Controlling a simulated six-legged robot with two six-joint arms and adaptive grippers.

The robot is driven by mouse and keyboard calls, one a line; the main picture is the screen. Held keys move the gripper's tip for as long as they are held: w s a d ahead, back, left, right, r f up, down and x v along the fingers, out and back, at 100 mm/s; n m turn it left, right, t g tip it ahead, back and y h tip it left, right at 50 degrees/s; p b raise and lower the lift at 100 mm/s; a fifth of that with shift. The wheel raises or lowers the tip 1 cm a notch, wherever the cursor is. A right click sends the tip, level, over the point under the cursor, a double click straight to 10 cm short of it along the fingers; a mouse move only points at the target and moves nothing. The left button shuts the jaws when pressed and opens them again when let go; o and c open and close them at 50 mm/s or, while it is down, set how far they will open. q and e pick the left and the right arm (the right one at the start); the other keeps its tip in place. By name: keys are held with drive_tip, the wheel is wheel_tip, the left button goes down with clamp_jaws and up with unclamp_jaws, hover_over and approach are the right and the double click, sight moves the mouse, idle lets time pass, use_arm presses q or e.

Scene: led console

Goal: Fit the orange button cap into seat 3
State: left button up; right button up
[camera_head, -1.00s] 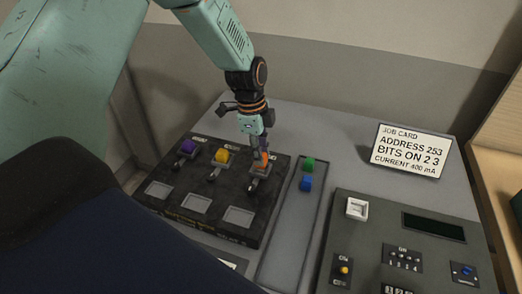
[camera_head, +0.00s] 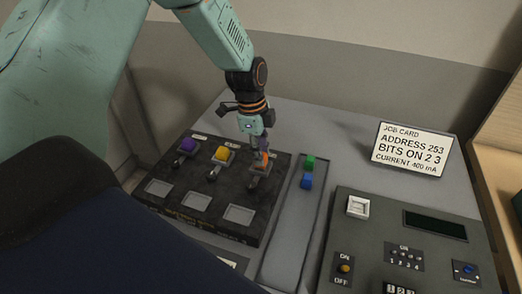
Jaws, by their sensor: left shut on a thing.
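The orange button cap (camera_head: 261,157) is between the fingers of my left gripper (camera_head: 260,153), which is shut on it. Cap and gripper are at the right-hand seat (camera_head: 257,173) in the back row of the black panel (camera_head: 223,192). The fingers hide part of the cap, so I cannot tell whether it is fully down in the seat. A purple cap (camera_head: 187,145) and a yellow cap (camera_head: 222,154) sit on the other two back seats. My right gripper is not in view.
A grey tray (camera_head: 292,232) right of the panel holds a green cap (camera_head: 309,163) and a blue cap (camera_head: 306,181). A console (camera_head: 407,225) with switches and a dark display stands further right. A job card (camera_head: 413,148) stands behind it.

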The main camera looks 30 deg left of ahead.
use_arm(q)
drive_tip(key=shift+f+b, duration=0.55)
drive_tip(key=shift+f, duration=0.2)
idle(0.7)
drive_tip(key=o, duration=1.1)
drive_tip(key=shift+r, duration=0.1)
drive_tip(key=r, duration=0.4)
drive_tip(key=a+r, duration=0.1)
drive_tip(key=r, duration=0.6)
drive_tip(key=shift+s+a+r, duration=0.15)
drive_tip(key=shift+a+r, duration=0.2)
drive_tip(key=shift+s, duration=0.1)
